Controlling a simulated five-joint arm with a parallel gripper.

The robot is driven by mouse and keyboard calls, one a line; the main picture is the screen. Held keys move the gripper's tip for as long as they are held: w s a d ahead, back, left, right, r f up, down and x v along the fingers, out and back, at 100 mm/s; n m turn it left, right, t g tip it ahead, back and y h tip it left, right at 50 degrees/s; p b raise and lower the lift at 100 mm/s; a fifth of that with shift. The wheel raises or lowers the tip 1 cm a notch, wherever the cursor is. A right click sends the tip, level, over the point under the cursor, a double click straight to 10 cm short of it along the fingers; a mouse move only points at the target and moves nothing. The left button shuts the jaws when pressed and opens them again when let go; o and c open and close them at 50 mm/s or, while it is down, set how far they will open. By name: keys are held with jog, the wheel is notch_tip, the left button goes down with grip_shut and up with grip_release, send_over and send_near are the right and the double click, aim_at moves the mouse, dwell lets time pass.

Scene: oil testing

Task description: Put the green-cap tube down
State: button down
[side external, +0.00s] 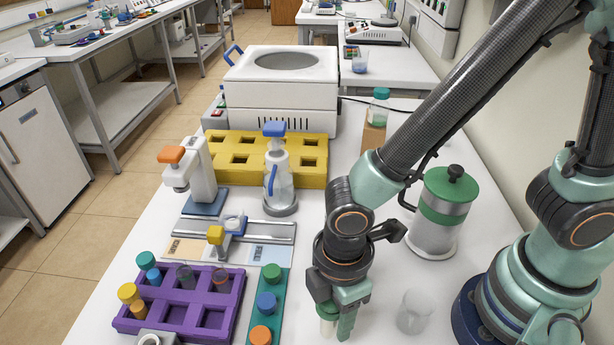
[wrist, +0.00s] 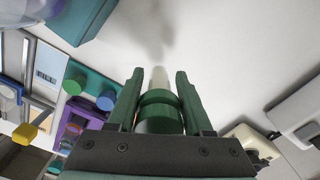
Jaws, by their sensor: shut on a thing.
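The green-cap tube (wrist: 159,98) sits between the two green fingers of my gripper (wrist: 159,88) in the wrist view. Its green band and pale, translucent body show, and it points away from the wrist. In the side view my gripper (side external: 340,312) points down over the white bench, right of the teal rack (side external: 283,303), and is shut on the tube.
The teal rack holds green-, blue- and orange-capped tubes. A purple rack (side external: 205,318) with several tubes stands further left. A clear beaker (side external: 415,312) is close on the right, with a green-banded canister (side external: 443,212) behind it. A yellow rack (side external: 222,152) and white machine (side external: 283,90) stand behind.

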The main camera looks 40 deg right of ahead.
aim_at(334, 324)
jog(key=shift+f, duration=1.55)
jog(key=shift+f, duration=0.1)
jog(key=shift+c, duration=1.5)
grip_release()
